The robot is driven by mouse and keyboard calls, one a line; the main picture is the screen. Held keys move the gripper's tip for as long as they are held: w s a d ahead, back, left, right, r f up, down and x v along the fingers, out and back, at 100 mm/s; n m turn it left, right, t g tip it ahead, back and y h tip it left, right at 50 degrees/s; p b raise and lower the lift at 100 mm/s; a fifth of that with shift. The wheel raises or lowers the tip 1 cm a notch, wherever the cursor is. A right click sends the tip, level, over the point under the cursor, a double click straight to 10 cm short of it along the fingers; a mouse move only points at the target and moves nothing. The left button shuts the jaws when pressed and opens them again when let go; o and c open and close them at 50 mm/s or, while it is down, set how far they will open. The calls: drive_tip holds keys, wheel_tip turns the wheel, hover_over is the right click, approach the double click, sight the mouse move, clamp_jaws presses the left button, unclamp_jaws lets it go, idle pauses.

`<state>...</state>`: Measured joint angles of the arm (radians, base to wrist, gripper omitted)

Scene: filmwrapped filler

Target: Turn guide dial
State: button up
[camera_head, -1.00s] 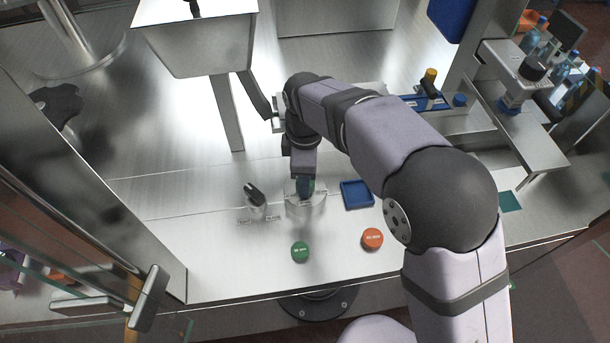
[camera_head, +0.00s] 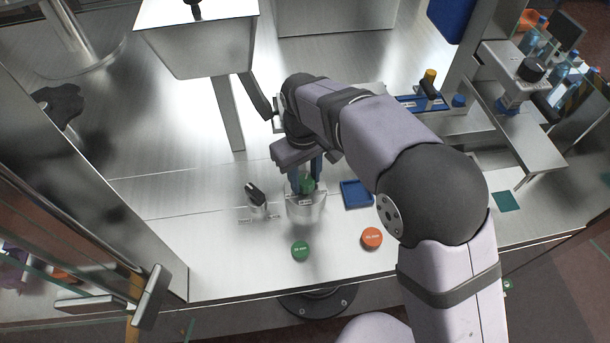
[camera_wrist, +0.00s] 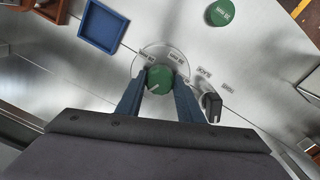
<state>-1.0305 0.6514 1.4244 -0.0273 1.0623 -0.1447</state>
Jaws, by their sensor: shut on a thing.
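The guide dial is a green knob (camera_wrist: 159,80) with a pale pointer line, on a round metal base (camera_head: 306,207). In the head view the green knob (camera_head: 307,184) shows between my fingers. My gripper (camera_head: 306,186) points down over the base, and its two blue fingers are shut on the knob, one on each side. In the wrist view my gripper (camera_wrist: 159,88) holds the knob near its tips.
A black lever switch (camera_head: 256,193) stands left of the dial, with small labels before it. A blue tray (camera_head: 356,194) lies to the right. A green disc (camera_head: 300,251) and an orange disc (camera_head: 371,238) lie nearer the front edge. A metal hopper (camera_head: 197,45) hangs at upper left.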

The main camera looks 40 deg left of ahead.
sight(304, 180)
drive_tip(key=m, duration=0.6)
drive_tip(key=shift+m, duration=0.3)
idle(0.4)
drive_tip(key=o, duration=1.1)
drive_tip(key=shift+c, duration=0.2)
drive_tip(key=shift+r+b, duration=1.2)
drive_tip(key=shift+r, duration=2.55)
drive_tip(key=shift+a, duration=0.1)
